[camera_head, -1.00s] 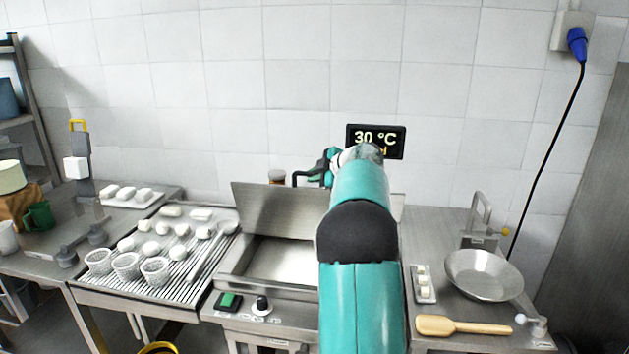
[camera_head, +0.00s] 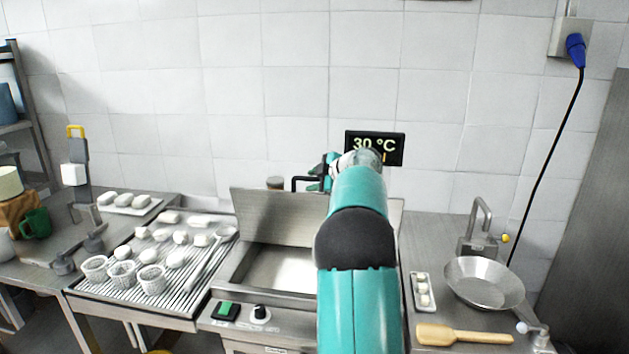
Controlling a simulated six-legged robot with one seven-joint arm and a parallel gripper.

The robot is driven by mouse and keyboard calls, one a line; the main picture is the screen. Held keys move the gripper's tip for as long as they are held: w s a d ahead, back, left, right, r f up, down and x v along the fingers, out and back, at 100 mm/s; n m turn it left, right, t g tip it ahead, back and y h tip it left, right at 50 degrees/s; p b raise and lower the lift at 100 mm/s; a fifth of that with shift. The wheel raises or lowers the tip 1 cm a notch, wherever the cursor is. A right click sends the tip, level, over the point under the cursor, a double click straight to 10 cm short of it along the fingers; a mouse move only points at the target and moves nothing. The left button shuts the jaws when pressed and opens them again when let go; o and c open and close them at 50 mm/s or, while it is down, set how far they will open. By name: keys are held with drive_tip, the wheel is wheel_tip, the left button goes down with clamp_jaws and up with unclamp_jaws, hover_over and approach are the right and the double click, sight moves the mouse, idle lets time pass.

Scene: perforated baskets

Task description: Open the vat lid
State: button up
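The vat (camera_head: 277,268) stands in the middle of the counter, with its basin showing pale inside. Its steel lid (camera_head: 270,214) is raised and tilted back toward the wall. A dark handle (camera_head: 297,183) shows at the lid's upper edge. My gripper (camera_head: 322,177) is at the upper edge of the lid, beside this handle. My teal arm covers the right part of the vat and lid and much of the gripper, so I cannot tell whether the fingers are closed or touch the handle.
A ribbed draining table (camera_head: 206,266) with white pieces, small perforated baskets (camera_head: 122,273) and a ladle is on the left. On the right are a metal bowl (camera_head: 484,284), a small tray (camera_head: 423,292) and a wooden paddle (camera_head: 465,335). A 30 °C display (camera_head: 375,147) hangs behind.

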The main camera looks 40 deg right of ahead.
drive_tip(key=shift+s, duration=0.1)
drive_tip(key=v, duration=1.3)
drive_tip(key=shift+s, duration=0.25)
drive_tip(key=shift+r, duration=0.15)
